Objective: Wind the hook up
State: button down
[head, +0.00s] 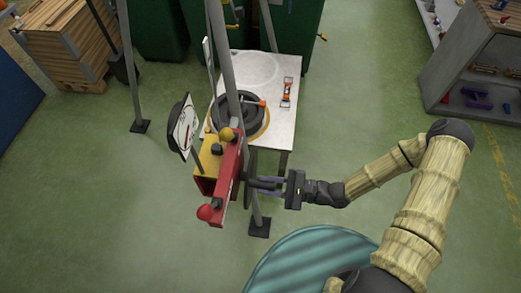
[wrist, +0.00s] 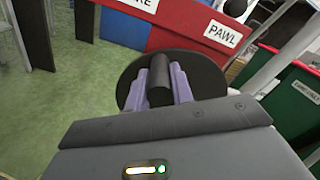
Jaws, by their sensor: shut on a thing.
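A winch with a red front plate (head: 231,178) and yellow side hangs on a tripod leg in the head view. In the wrist view its red plate (wrist: 188,25) carries a PAWL label and a second, partly cut-off label. My gripper (head: 262,184) is at the right of the winch. In the wrist view its purple fingers (wrist: 160,85) are shut on a black cylindrical handle (wrist: 159,82), in front of a black disc (wrist: 127,84). A red ball knob (head: 206,212) and a yellow one (head: 227,134) sit on the winch. I cannot make out the hook for certain.
A white table (head: 262,67) behind the winch bears a black ring-shaped object (head: 226,102) and a small orange-and-white item (head: 287,92). A dial (head: 186,127) stands left of the winch. Tripod legs rise around it. A grey shelf (head: 460,75) is at the right. Green floor is open between.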

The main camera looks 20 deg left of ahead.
jog(key=shift+w+a+r+m+p, duration=0.15)
jog(key=shift+w+r+m+p, duration=0.15)
jog(key=shift+w+m+p, duration=0.25)
jog(key=shift+w+a+r+m+p, duration=0.1)
jog(key=shift+w+r+m+p, duration=0.15)
jog(key=shift+m, duration=0.4)
jog(key=shift+w+a+r+m, duration=0.1)
jog(key=shift+w+m, duration=0.4)
jog(key=shift+m, duration=0.1)
jog(key=shift+w+a+r+m+p, duration=0.1)
jog(key=shift+w+m+p, duration=0.2)
jog(key=shift+w+m, duration=0.15)
jog(key=shift+w+a+r+m+p, duration=0.1)
jog(key=shift+w+m+p, duration=0.2)
jog(key=shift+m, duration=0.25)
jog(key=c, duration=1)
grip_release()
jog(key=shift+f, duration=0.1)
jog(key=shift+d, duration=0.1)
jog(key=v, duration=0.8)
